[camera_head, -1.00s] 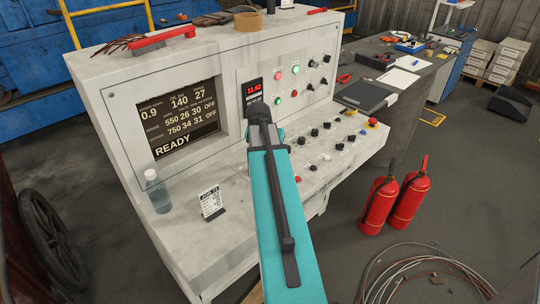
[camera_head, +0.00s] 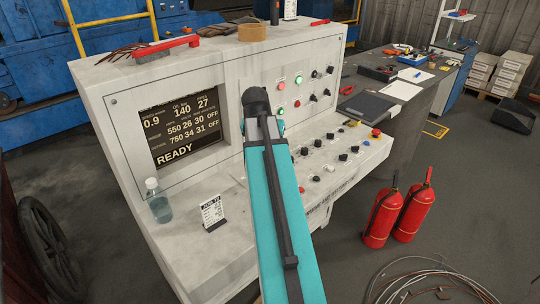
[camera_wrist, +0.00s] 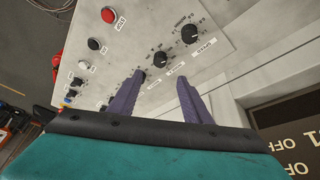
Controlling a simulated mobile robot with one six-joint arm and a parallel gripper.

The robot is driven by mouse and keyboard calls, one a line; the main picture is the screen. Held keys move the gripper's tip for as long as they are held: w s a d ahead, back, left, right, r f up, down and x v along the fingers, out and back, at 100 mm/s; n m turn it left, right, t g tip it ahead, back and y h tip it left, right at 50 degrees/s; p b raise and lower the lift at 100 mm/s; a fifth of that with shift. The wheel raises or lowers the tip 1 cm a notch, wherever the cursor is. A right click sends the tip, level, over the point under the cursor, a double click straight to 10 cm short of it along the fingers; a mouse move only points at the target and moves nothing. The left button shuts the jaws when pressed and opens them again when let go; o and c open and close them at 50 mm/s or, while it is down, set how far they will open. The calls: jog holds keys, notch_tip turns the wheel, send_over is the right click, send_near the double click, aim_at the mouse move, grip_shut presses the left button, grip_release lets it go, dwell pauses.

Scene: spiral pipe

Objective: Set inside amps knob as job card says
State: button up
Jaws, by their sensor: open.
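The console's control panel (camera_wrist: 215,62) fills the upper wrist view. A large black knob (camera_wrist: 192,34) and a smaller black knob (camera_wrist: 160,58) sit on it with printed labels too small to read surely, so I cannot tell which is inside amps. My gripper (camera_wrist: 160,78) is open and empty, its two dark purple fingers pointing at the panel near the smaller knob. In the head view my arm hides the fingers and part of the panel. The job card (camera_head: 212,210) stands on the console ledge, its writing too small to read. The screen (camera_head: 180,128) shows READY and rows of numbers.
A clear bottle (camera_head: 157,202) stands left of the card. More knobs and buttons (camera_head: 330,150) line the sloping desk. A red button (camera_wrist: 108,15) is on the panel. Two red fire extinguishers (camera_head: 398,212) stand on the floor at right.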

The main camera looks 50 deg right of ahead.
jog(key=shift+v, duration=1.5)
jog(key=shift+f, duration=0.1)
